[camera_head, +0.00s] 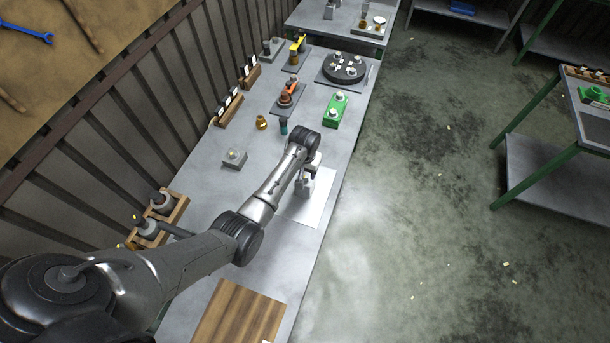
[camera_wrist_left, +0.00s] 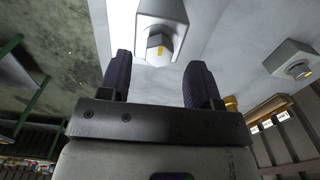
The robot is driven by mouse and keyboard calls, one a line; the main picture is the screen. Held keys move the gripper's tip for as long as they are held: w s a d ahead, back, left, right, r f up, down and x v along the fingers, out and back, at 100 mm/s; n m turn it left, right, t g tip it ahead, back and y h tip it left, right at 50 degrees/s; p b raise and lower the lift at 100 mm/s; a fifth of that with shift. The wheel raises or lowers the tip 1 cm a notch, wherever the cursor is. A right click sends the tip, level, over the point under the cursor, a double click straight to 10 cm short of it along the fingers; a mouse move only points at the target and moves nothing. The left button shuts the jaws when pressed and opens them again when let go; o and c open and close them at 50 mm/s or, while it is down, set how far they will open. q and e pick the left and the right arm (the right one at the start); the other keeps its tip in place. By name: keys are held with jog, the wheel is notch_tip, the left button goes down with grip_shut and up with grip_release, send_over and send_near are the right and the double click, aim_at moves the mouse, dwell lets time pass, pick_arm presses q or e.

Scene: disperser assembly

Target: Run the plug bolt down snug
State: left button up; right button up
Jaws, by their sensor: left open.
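My left gripper (camera_head: 311,168) is open over a pale block (camera_head: 305,188) on a white mat (camera_head: 305,212). In the left wrist view the same block (camera_wrist_left: 170,12) lies just beyond the fingertips (camera_wrist_left: 158,68). A bolt head with a yellow mark (camera_wrist_left: 157,49) sits on the block, in line with the gap between the fingers; I cannot tell whether they touch it. This appears to be the plug bolt. How far it is threaded in cannot be seen. My right gripper is not in view.
A second grey block (camera_head: 234,159) with a fitting stands to the left, also in the wrist view (camera_wrist_left: 293,65). Brass (camera_head: 261,122) and dark teal (camera_head: 283,127) parts, a green fixture (camera_head: 336,110) and a round dark fixture (camera_head: 343,68) stand farther back. A wooden board (camera_head: 238,316) lies in front.

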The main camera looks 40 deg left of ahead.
aim_at(305, 177)
pick_arm(q)
jog(key=shift+f, duration=1.8)
jog(key=shift+c, duration=0.2)
